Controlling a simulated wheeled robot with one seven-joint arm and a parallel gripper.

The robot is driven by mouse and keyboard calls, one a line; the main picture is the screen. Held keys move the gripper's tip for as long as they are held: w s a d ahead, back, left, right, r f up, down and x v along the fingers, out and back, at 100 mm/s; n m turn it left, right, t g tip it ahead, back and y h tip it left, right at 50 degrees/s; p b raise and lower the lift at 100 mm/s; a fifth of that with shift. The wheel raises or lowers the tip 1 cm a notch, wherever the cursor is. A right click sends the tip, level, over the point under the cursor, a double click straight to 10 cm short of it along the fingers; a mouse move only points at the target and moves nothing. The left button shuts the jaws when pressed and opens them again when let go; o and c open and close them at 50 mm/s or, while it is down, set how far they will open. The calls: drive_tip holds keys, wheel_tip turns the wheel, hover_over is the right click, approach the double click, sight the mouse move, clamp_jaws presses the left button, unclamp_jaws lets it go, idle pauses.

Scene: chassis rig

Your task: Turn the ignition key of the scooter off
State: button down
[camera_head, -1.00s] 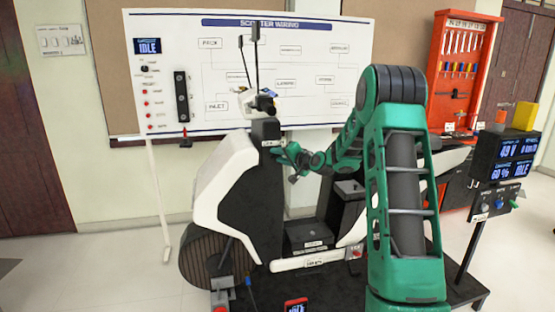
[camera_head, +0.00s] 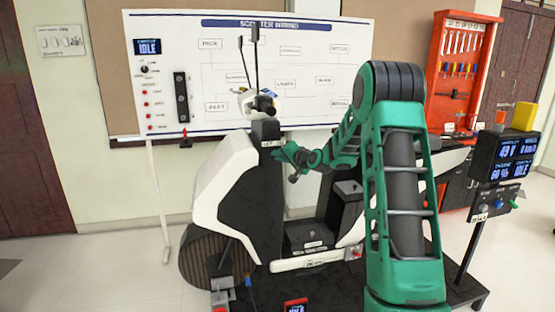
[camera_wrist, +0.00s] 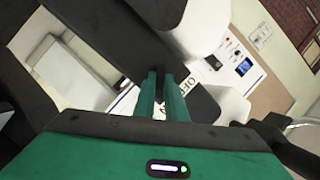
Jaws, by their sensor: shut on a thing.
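The scooter (camera_head: 225,185) stands on a dark platform, with a white shell and a dark front column (camera_head: 265,130). My gripper (camera_head: 279,152) is at the right side of this column, just below its top. In the wrist view my two green fingers (camera_wrist: 159,78) are close together against the dark column, shut on the ignition key. The key itself is hidden between and behind the fingers, so its angle cannot be told. A white label reading "OFF" (camera_wrist: 187,84) shows just right of the fingers.
A wiring whiteboard (camera_head: 300,60) stands behind the scooter. A display post (camera_head: 505,155) at right reads 49 V, 60 % and IDLE. A red tool cabinet (camera_head: 460,75) is at back right. Open floor lies at left.

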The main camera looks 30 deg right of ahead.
drive_tip(key=n+h, duration=0.1)
drive_tip(key=n, duration=0.1)
drive_tip(key=n+g+h, duration=0.1)
drive_tip(key=n, duration=0.1)
drive_tip(key=a+n+g+h, duration=0.1)
drive_tip(key=n+h, duration=0.1)
drive_tip(key=n, duration=0.1)
drive_tip(key=shift+w+r, duration=0.1)
idle(0.4)
drive_tip(key=shift+n+g+h, duration=0.3)
drive_tip(key=c, duration=1.8)
unclamp_jaws()
drive_tip(key=shift+w+f, duration=0.1)
drive_tip(key=shift+f, duration=0.1)
drive_tip(key=shift+r, duration=0.15)
